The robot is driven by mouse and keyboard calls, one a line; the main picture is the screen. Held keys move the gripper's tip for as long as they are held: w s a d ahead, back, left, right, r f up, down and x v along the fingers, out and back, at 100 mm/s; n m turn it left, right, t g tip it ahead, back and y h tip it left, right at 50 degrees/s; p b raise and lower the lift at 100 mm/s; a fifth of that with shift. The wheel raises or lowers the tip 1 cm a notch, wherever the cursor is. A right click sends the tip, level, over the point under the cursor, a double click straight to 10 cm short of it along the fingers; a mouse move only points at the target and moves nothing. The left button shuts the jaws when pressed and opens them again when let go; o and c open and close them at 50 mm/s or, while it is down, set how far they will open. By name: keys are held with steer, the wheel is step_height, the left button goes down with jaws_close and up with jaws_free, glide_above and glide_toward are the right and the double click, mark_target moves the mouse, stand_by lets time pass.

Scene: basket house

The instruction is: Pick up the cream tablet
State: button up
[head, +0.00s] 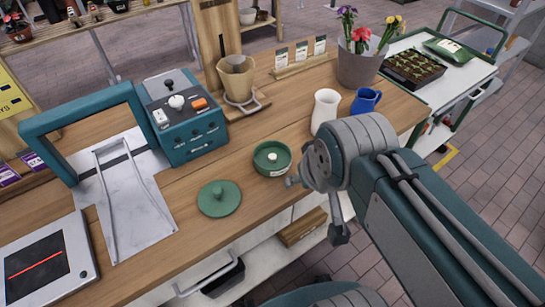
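A small, pale cream tablet (272,157) lies inside a round green bowl (272,168) on the wooden counter. The bowl has a light label on its front. A round green lid (219,198) with a knob lies flat on the counter to the bowl's lower left. My gripper (315,211) is to the right of and below the bowl in the picture, near the counter's front edge. Its two fingers show apart, one towards the bowl and one lower down, with nothing seen between them. My arm hides part of the gripper.
A white jug (325,111) and a blue jug (366,101) stand behind my arm. A brown pot on a stand (237,80), a teal device (186,118) and a metal-framed press (123,190) stand further left. Bare wood surrounds the bowl and lid.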

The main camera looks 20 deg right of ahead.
steer(key=w+f+m+g, duration=0.1)
steer(key=w+m+g, duration=0.1)
steer(key=w, duration=0.8)
steer(key=m+g, duration=0.2)
glide_toward(272, 156)
step_height(272, 156, down, 4)
steer(key=shift+w+r+h, duration=0.1)
steer(key=shift+w+h, duration=0.05)
steer(key=shift+h, duration=0.15)
steer(key=shift+w+f, duration=0.2)
steer(key=shift+f, duration=0.7)
steer(key=shift+w+f, duration=0.15)
steer(key=shift+f, duration=0.75)
steer(key=shift+w+f, duration=0.2)
steer(key=shift+f, duration=0.7)
steer(key=c, duration=0.8)
